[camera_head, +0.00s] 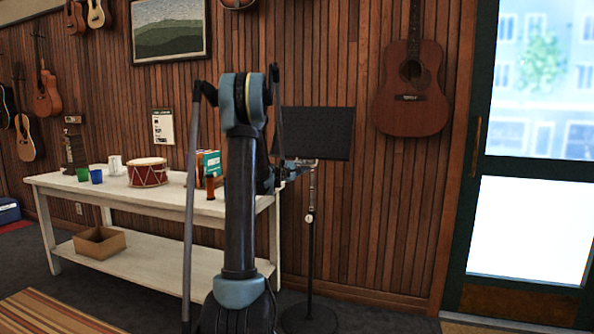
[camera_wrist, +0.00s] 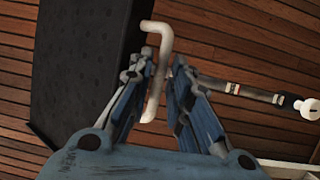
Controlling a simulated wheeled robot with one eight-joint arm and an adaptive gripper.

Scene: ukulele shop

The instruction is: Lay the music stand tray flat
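The music stand tray (camera_head: 318,132) is a dark panel standing steeply tilted, near upright, on a thin pole (camera_head: 311,240). In the wrist view the tray (camera_wrist: 80,65) fills the left side. In the head view my gripper (camera_head: 292,170) is at the tray's lower edge, partly hidden by my arm.
A white table (camera_head: 150,205) stands left of the stand, with a red drum (camera_head: 147,172), cups and boxes on it. A plank wall is close behind the tray, with a guitar (camera_head: 411,90) hung to the right. A glass door (camera_head: 530,150) is at far right.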

